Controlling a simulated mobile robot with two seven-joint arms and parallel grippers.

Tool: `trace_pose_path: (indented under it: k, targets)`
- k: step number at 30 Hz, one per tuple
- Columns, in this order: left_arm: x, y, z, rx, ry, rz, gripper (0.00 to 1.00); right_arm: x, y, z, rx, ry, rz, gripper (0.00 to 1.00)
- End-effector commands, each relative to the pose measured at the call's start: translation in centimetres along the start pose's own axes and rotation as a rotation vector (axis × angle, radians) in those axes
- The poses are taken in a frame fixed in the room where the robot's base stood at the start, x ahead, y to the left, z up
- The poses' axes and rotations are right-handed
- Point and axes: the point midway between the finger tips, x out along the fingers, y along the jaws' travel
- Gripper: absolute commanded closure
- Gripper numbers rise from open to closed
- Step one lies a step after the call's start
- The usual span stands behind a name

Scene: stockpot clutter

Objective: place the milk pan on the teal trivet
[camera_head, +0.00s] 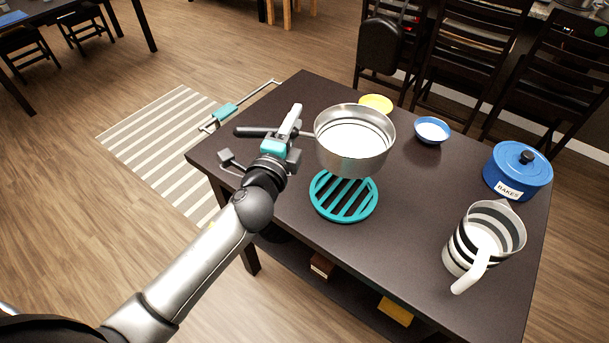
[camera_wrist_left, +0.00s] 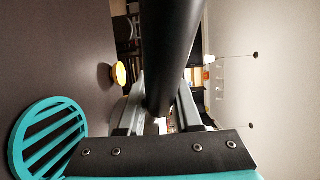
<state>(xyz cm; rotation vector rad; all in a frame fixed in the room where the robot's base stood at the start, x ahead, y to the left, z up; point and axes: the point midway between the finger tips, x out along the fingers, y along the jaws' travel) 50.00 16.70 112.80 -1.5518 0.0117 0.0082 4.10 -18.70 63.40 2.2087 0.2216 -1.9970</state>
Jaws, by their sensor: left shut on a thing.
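The milk pan (camera_head: 355,158) is a steel pot with a long dark handle (camera_head: 256,132). My left gripper (camera_head: 284,132) is shut on the handle, which also runs between its fingers in the left wrist view (camera_wrist_left: 170,60). The pan looks level and held above the table, just behind the teal trivet (camera_head: 345,218) in the head view. The trivet is round and slatted, lies flat on the table and looks empty. It also shows at the lower left of the left wrist view (camera_wrist_left: 15,150). My right gripper is not in view.
On the dark table (camera_head: 405,235) stand a yellow bowl (camera_head: 377,102) and blue bowl (camera_head: 432,130) behind the pan. A blue lidded pot (camera_head: 517,172) and a striped jug (camera_head: 483,240) stand at the right. The tabletop between trivet and jug is clear.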

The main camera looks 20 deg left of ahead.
Motion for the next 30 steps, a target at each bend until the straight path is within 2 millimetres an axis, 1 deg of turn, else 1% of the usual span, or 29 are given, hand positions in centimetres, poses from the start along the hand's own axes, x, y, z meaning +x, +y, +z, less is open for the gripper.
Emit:
trace_pose_path:
  k: [1,3,6,10,12,20,24,30]
  targets:
    - [0.1,1.7,-0.1,-0.007,-0.001,-0.003,1.0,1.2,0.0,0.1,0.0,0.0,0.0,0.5]
    - [0.1,3.2,-0.1,-0.008,-0.001,-0.004,1.0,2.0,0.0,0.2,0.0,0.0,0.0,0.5]
    - [0.1,5.4,-0.2,-0.008,0.0,-0.003,1.0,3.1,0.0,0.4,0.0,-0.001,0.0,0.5]
    - [0.1,7.3,-0.2,-0.007,-0.001,-0.005,1.0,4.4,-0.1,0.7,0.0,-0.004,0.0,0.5]
    - [0.2,8.1,-0.2,-0.007,0.0,-0.005,1.0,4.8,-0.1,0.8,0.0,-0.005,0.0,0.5]
    - [0.2,9.1,-0.2,-0.006,0.0,-0.007,1.0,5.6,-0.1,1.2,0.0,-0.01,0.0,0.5]
    - [0.2,11.0,-0.2,-0.006,-0.001,-0.005,1.0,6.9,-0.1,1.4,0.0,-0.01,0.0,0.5]
    - [0.2,12.8,-0.3,-0.006,-0.001,-0.007,1.0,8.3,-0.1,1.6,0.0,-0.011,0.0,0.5]
